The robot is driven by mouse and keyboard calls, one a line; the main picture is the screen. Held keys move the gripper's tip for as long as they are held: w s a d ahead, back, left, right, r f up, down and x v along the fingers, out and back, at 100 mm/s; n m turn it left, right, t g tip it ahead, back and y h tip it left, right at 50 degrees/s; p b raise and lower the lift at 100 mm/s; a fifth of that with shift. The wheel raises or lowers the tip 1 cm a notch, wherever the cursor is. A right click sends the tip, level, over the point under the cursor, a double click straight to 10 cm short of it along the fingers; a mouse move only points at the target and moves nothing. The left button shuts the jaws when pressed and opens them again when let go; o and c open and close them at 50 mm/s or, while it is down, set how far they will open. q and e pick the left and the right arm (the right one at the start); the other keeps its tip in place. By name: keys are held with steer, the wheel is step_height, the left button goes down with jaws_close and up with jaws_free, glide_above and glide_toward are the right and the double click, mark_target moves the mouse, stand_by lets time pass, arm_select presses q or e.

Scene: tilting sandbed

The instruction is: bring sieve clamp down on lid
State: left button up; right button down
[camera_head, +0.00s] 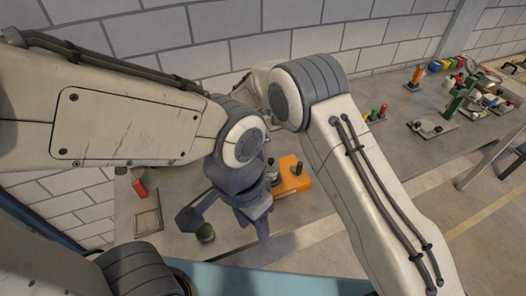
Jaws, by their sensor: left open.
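My left gripper (228,220) hangs above the work table with its two dark fingers spread apart and nothing visible between them. An orange block (292,180) with a dark upright knob stands just to the right of the gripper, partly hidden by it. A small grey upright piece (271,170) shows between the gripper and the block. I cannot make out which part is the sieve clamp or the lid; the left wrist covers much of this spot. My right arm rises from the lower right and bends behind the left arm; its gripper does not show.
A red piece (140,188) and a flat square frame (147,222) are at the table's left. Several coloured parts and a green stand (462,95) fill the far right. A block wall (240,40) closes the back.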

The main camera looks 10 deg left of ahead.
steer(key=shift+a, duration=0.1)
stand_by(0.4)
steer(key=c, duration=0.7)
jaws_free()
steer(key=shift+r, duration=0.2)
steer(key=b+v, duration=0.4)
steer(key=v, duration=0.4)
steer(key=shift+r, duration=0.3)
steer(key=shift+s+r, duration=0.15)
steer(key=shift+r, duration=0.55)
steer(key=shift+s, duration=0.1)
